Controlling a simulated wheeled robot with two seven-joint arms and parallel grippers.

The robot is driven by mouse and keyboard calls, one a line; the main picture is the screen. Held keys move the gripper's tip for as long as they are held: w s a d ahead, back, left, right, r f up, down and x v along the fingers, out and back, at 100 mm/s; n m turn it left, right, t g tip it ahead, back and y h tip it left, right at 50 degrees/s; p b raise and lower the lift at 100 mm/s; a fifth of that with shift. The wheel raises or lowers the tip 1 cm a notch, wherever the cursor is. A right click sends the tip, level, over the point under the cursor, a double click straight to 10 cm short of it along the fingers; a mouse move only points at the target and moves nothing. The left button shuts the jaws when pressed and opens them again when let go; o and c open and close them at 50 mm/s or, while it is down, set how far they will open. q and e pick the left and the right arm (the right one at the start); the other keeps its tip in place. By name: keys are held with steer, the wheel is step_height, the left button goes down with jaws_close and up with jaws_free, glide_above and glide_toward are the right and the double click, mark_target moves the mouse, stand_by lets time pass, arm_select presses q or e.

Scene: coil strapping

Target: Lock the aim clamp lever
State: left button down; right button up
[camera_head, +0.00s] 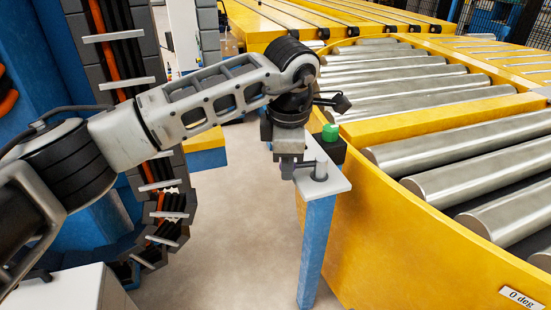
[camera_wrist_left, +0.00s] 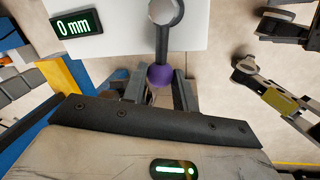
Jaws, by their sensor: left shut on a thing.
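The aim clamp lever shows in the left wrist view as a grey arm (camera_wrist_left: 161,42) with a purple knob (camera_wrist_left: 161,76) at its end. It runs from a round pivot down to my gripper. In the head view, the lever's upright post (camera_head: 320,167) stands on a small pale plate (camera_head: 334,182) on a blue leg. My left gripper (camera_head: 287,168) is beside the post, pointing down, with its fingers (camera_wrist_left: 160,92) shut on the purple knob. The knob is hidden in the head view.
A readout (camera_wrist_left: 77,22) on the plate shows 0 mm. The yellow conveyor frame (camera_head: 400,225) with steel rollers (camera_head: 461,177) is close on the right. Bare floor (camera_head: 245,225) lies to the left of the leg.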

stand_by(0.3)
arm_select(q)
steer(key=c, duration=1.1)
jaws_free()
steer(key=shift+r, duration=0.1)
steer(key=s+r, duration=0.3)
steer(key=r, duration=1.2)
steer(key=shift+r, duration=0.3)
steer(key=shift+a, duration=0.1)
